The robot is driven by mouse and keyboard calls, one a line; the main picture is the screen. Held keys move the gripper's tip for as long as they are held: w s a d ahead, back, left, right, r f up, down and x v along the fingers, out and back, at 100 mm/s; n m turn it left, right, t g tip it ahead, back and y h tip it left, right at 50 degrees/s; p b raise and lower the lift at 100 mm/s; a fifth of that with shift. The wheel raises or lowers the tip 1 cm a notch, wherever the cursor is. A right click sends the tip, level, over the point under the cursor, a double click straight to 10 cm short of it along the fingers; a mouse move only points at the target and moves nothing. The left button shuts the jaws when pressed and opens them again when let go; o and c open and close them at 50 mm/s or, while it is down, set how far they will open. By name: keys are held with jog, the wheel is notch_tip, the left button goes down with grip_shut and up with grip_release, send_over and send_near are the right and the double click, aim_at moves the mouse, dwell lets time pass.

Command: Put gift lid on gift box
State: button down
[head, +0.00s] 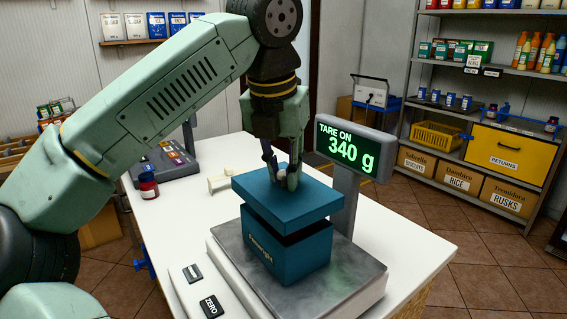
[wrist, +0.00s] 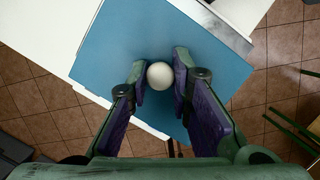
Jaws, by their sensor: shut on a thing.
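The blue gift box (head: 286,252) stands upright on the grey plate of a scale. The flat blue gift lid (head: 268,198) is just above it, roughly over the box, and a dark gap shows between the two. My gripper (head: 282,178) points down and is shut on the lid's pale round knob, seen between the fingers in the wrist view (wrist: 160,76). The lid (wrist: 130,48) fills much of the wrist view and hides the box there. Whether the lid touches the box at any edge cannot be told.
The scale (head: 352,292) has a display (head: 352,149) reading 340 g, standing close behind and right of the lid. A red jar (head: 148,186) and a small cream stand (head: 221,182) are on the white counter (head: 190,225). Shelves stand at the right.

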aim_at(282, 187)
jog(key=shift+f+b, duration=1.75)
jog(key=shift+f, duration=0.75)
jog(key=c, duration=1.4)
grip_release()
jog(key=shift+o, duration=0.2)
